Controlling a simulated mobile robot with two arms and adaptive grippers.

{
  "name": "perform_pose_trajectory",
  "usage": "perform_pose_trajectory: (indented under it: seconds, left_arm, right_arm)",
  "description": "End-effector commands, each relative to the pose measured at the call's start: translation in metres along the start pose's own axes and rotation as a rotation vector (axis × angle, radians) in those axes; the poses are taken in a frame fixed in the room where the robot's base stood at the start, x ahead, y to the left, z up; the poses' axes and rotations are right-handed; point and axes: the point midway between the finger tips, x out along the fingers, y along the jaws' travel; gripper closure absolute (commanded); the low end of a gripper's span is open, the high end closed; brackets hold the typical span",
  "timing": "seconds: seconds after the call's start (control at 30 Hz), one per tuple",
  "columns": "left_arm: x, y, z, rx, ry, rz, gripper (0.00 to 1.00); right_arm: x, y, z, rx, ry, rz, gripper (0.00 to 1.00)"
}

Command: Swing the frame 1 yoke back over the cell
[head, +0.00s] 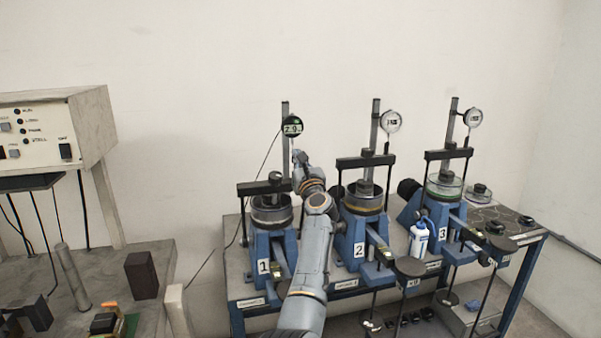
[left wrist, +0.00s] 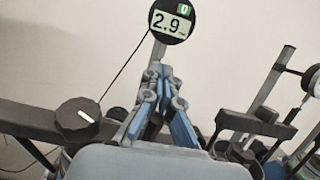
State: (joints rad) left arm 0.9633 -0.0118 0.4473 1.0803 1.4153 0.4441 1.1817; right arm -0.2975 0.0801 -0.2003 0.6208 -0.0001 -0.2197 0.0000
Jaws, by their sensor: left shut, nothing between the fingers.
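Frame 1 (head: 262,245) is the blue lever frame with a "1", at the left of the bench in the head view. Its dark yoke (head: 250,189) is a level crossbar with a round knob (head: 276,178); it appears above the cell (head: 271,214), with a gap between. My forearm hides its right side. The left wrist view shows the yoke bar (left wrist: 30,119) and the black knob (left wrist: 78,119) left of my fingers. My left gripper (head: 299,156) is shut and empty, just right of the yoke, below the round gauge (head: 292,127). My right gripper is not in view.
Frame 2 (head: 355,250) stands close right of my arm, frame 3 (head: 440,235) beyond it. A white bottle (head: 419,238) stands between them. The gauge display reads 2.9 in the left wrist view (left wrist: 172,24). A cable hangs from it. A control box (head: 60,125) is at left.

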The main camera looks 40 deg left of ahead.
Motion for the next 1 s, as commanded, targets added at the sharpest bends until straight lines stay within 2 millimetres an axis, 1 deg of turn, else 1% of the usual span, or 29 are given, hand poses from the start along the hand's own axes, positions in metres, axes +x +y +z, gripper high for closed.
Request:
perform_pose_trajectory:
  seconds: [0.03,0.23,1.0]
  left_arm:
    - [0.0023,-0.0001,-0.0009,0.000,0.000,0.000,1.00]
    - [0.0072,0.0001,0.0006,0.000,0.000,0.000,1.00]
    - [0.0079,0.0002,0.0008,0.000,0.001,0.001,1.00]
  right_arm:
    - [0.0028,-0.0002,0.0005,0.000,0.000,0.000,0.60]
    - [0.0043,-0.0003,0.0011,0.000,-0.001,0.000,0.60]
    - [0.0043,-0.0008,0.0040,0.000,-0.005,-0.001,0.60]
